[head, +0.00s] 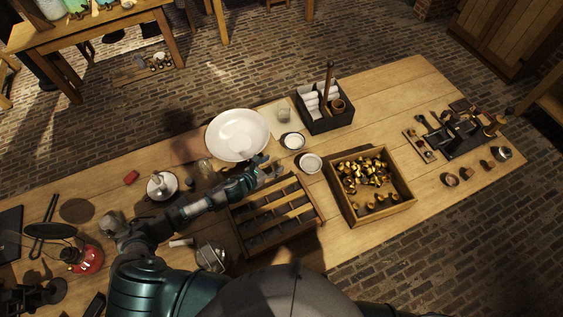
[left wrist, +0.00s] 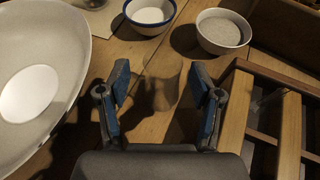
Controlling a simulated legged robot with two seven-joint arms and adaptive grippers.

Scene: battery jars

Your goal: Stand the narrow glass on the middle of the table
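A clear, narrow glass (left wrist: 163,72) shows faintly between and just beyond my left fingertips in the left wrist view, with a gap on both sides. It looks upright, but its outline is hard to make out. My left gripper (head: 272,168) is over the table (head: 350,240) between the white plate and the slatted wooden rack; in the left wrist view its blue-padded fingers (left wrist: 162,92) stand apart. Another clear glass (head: 284,114) stands near the black box, and a clear jar (head: 205,167) is left of my gripper. My right gripper is not in view.
A large white plate (head: 238,133) and two small bowls, one blue-rimmed (head: 292,141) and one white (head: 311,162), are close to the gripper. The slatted rack (head: 318,217), a crate of brass pieces (head: 404,205) and a black box (head: 326,126) stand nearby.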

